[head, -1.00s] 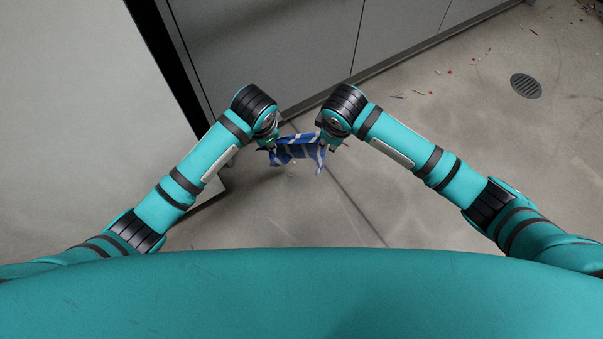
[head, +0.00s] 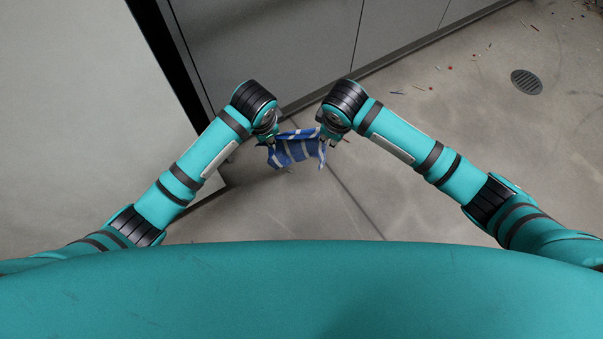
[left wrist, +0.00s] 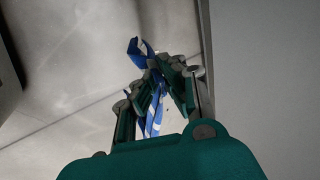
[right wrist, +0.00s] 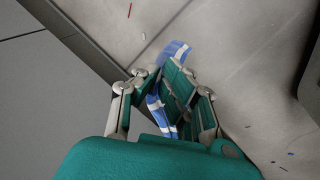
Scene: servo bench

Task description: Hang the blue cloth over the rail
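The blue cloth (head: 295,148) with pale stripes hangs between my two grippers in the head view, stretched along its top edge and loose below. My left gripper (head: 270,140) is at its left corner, and my right gripper (head: 330,138) is at its right corner. In the left wrist view the cloth (left wrist: 154,110) passes between the fingers of my left gripper (left wrist: 150,84), which look closed on it. In the right wrist view the cloth (right wrist: 156,105) runs between the fingers of my right gripper (right wrist: 158,80), also closed on it. No rail is clearly visible in these views.
Grey cabinets (head: 290,45) stand at the back. A large pale panel or surface (head: 80,110) is at the left with a dark edge. The concrete floor (head: 440,130) is open at the right, with a drain (head: 526,82) and scattered small debris.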

